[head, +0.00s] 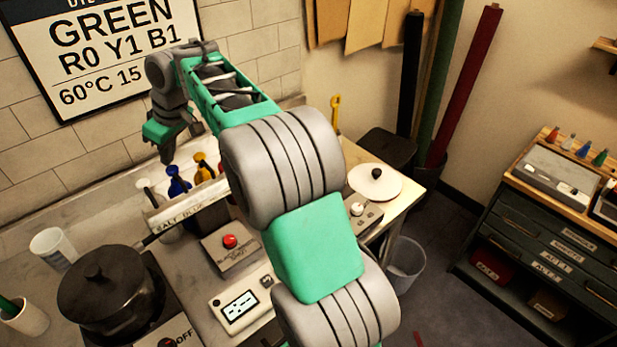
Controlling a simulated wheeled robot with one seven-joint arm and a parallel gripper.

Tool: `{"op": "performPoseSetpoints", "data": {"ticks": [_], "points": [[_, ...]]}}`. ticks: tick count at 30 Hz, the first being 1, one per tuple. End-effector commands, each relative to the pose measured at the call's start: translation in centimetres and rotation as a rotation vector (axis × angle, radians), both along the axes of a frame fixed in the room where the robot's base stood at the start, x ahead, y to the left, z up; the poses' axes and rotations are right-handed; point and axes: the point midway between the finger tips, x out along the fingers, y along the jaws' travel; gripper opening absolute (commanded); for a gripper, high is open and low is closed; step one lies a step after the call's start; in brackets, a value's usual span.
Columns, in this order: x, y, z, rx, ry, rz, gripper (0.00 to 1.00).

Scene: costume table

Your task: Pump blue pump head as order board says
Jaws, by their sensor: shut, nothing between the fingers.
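The order board (90,45) on the tiled wall reads "GREEN R0 Y1 B1" and "60°C 15"; its top line is cut off. The blue pump head (178,183) stands in a labelled rack (185,214) between a white pump head (145,187) and a yellow pump head (204,168). My gripper (168,156) points down just above and slightly left of the blue pump head in the picture. It is shut and empty. I cannot tell whether its tips touch the pump. My arm hides the rack's right end.
A lidded dark pot (105,285) and a white cup (53,248) stand left of the rack. A red-button box (230,245) and a display unit (242,308) are in front. A white disc with a black knob (375,182) lies right of my arm.

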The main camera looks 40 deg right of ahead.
Motion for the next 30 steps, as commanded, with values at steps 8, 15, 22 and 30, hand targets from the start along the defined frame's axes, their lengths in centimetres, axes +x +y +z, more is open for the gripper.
{"op": "performPoseSetpoints", "data": {"ticks": [8, 15, 22, 30], "points": [[0.0, 0.0, -1.0, 0.0, 0.0, 0.0, 0.0], [0.0, 0.0, -1.8, 0.0, 0.0, 0.0, 0.0], [0.0, 0.0, -2.7, 0.0, 0.002, 0.0, 0.0], [-0.1, 0.0, -3.1, 0.001, 0.005, -0.001, 0.0]]}}
